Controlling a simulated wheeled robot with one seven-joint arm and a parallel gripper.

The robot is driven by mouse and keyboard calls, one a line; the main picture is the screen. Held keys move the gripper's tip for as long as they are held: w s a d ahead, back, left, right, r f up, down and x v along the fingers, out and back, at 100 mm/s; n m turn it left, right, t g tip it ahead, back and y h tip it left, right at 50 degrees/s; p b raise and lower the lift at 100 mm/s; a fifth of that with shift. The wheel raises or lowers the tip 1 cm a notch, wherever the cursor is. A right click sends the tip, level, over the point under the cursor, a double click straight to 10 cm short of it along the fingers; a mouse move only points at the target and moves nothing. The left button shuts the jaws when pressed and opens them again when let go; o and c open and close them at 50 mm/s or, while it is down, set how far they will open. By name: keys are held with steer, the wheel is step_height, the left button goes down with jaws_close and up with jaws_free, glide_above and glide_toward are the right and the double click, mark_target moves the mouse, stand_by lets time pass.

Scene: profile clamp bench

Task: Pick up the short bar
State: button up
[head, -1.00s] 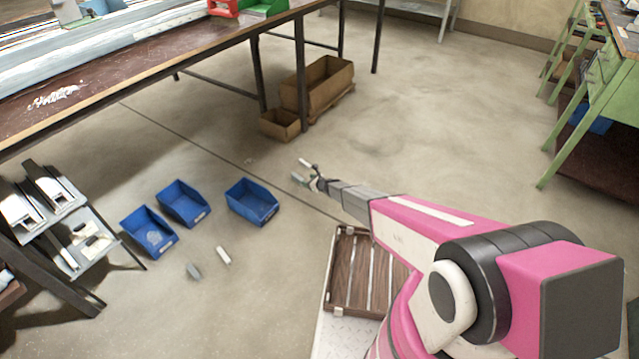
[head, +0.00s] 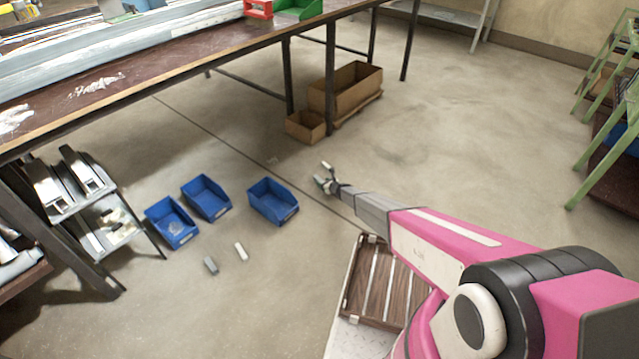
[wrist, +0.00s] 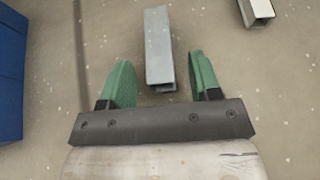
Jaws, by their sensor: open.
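Two short bars lie apart on the floor in the head view, a darker grey one (head: 211,265) and a paler one (head: 241,251). I cannot tell by length which is the shorter. In the wrist view a grey bar (wrist: 158,40) points away from my gripper (wrist: 161,78), its near end showing between the two green fingers, untouched. A second, paler bar (wrist: 257,9) is cut off at the top right. My gripper (head: 325,179) is open and empty. In the head view it appears up and right of both bars; its height over the floor is unclear.
Several blue bins, one of them here (head: 273,202), stand beyond the bars; a blue wall (wrist: 10,75) borders the wrist view's left. A small rack (head: 115,235) stands left, cardboard boxes (head: 345,88) under the bench. A slatted wooden crate (head: 362,290) is near my arm.

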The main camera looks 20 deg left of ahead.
mark_target(322, 182)
steer(key=shift+x, duration=1.05)
steer(key=c, duration=1.1)
steer(key=shift+o, duration=0.2)
steer(key=shift+r, duration=0.15)
steer(key=shift+r, duration=0.65)
step_height(322, 182, up, 3)
steer(key=shift+s+d+f, duration=0.1)
steer(key=shift+f, duration=0.1)
steer(key=s+a+r, duration=0.6)
steer(key=s+r, duration=0.1)
steer(key=s, duration=0.2)
steer(key=shift+s+a, duration=0.25)
steer(key=shift+a, duration=0.1)
